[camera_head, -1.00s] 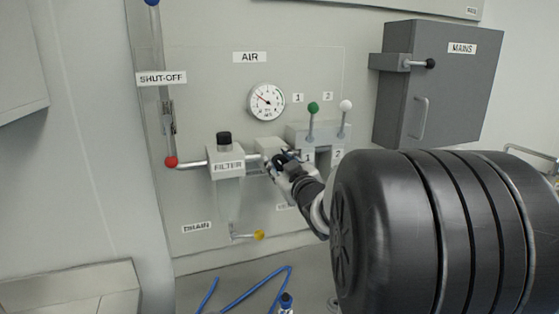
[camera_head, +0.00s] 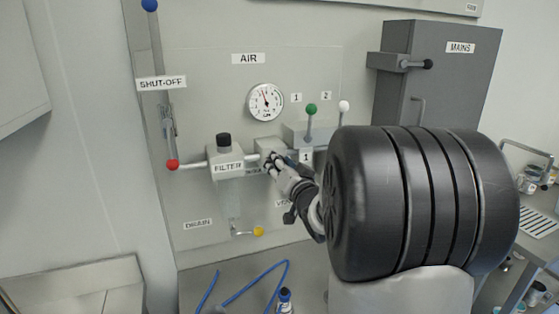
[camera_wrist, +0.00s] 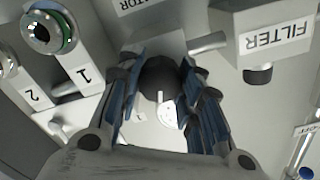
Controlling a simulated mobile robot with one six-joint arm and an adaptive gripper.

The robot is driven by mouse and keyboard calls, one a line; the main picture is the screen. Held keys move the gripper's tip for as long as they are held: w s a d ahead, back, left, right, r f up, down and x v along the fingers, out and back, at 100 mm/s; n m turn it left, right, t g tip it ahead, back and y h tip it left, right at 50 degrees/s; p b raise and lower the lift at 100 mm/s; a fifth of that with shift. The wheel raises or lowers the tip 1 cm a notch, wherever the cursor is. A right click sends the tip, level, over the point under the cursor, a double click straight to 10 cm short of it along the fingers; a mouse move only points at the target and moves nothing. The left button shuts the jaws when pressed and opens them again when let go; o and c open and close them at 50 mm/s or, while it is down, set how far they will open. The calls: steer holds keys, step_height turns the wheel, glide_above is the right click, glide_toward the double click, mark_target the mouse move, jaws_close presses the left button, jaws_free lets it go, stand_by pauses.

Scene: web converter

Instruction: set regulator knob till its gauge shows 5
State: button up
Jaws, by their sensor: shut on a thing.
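The round white gauge (camera_head: 265,102) is on the panel under the AIR label. Its needle points up and slightly left; the numbers are too small to read surely. The grey regulator block (camera_head: 268,143) is below the gauge, and its label is partly visible in the wrist view. The dark regulator knob (camera_wrist: 160,74) sits under the block, between my fingers. My gripper (camera_head: 272,163) is shut on the knob, with a finger on each side of it in the wrist view (camera_wrist: 158,95). In the head view my fingers hide the knob.
The FILTER unit (camera_head: 226,162) is just left of the regulator. Valve levers with a green ball (camera_head: 311,109) and a white ball (camera_head: 344,105) stand on the right. The SHUT-OFF lever (camera_head: 161,90) is at far left. The MAINS box (camera_head: 440,75) is at upper right.

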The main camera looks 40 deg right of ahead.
steer(key=shift+r+m+p, duration=0.15)
steer(key=shift+m+p, duration=0.3)
steer(key=shift+m, duration=1.05)
steer(key=o, duration=1.1)
steer(key=v, duration=1.2)
